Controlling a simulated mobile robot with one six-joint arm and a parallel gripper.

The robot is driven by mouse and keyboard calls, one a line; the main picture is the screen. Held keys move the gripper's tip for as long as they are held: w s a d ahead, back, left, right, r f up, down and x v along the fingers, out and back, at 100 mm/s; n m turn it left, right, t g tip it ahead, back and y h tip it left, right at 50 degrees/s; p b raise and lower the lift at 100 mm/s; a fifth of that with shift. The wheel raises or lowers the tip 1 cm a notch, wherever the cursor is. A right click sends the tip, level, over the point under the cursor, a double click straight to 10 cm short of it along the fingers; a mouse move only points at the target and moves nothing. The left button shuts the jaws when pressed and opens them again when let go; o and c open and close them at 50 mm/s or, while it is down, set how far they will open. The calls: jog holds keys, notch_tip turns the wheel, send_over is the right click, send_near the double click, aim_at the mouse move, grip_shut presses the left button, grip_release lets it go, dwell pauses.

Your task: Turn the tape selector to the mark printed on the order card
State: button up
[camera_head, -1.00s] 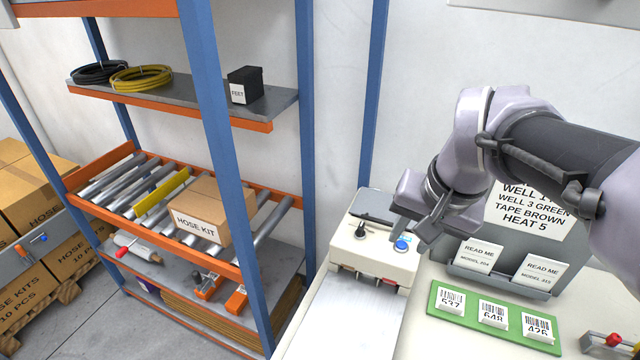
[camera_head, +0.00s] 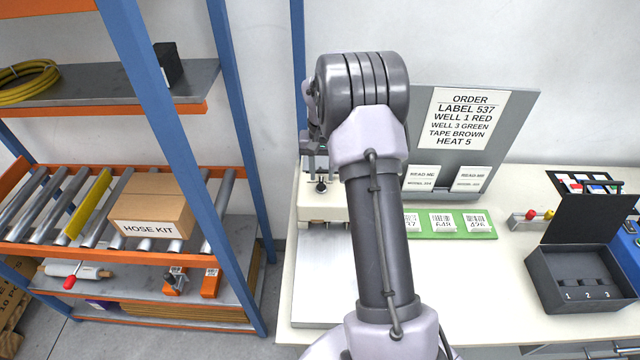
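The order card (camera_head: 463,118) on the grey board reads label 537, well 1 red, well 3 green, tape brown, heat 5. The cream tape machine (camera_head: 313,212) stands at the table's left end, partly hidden by my arm. A dark selector knob (camera_head: 320,187) with a small lever shows on its top; any marks around it are too small to read. My gripper (camera_head: 313,147) is mostly hidden behind my wrist, above and behind the knob in the picture. Whether its fingers are open or shut does not show.
A grey plate (camera_head: 325,275) lies before the machine. A green label tray (camera_head: 456,234), READ ME cards (camera_head: 470,179) and a dark open box (camera_head: 586,278) with numbered wells stand to the right. The rack (camera_head: 240,200) with the hose kit carton (camera_head: 152,212) is left.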

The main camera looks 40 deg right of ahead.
aim_at(322, 182)
notch_tip(322, 182, down, 4)
jog(key=shift+r, duration=0.1)
grip_shut()
jog(key=shift+r+n, duration=0.1)
jog(key=shift+n, duration=0.3)
jog(key=n+p, duration=0.2)
jog(key=n, duration=0.1)
jog(key=shift+d+n, duration=0.1)
jog(key=shift+n, duration=0.2)
jog(key=shift+d+n+p, duration=0.15)
jog(key=shift+n+p, duration=0.55)
jog(key=shift+n, duration=1.5)
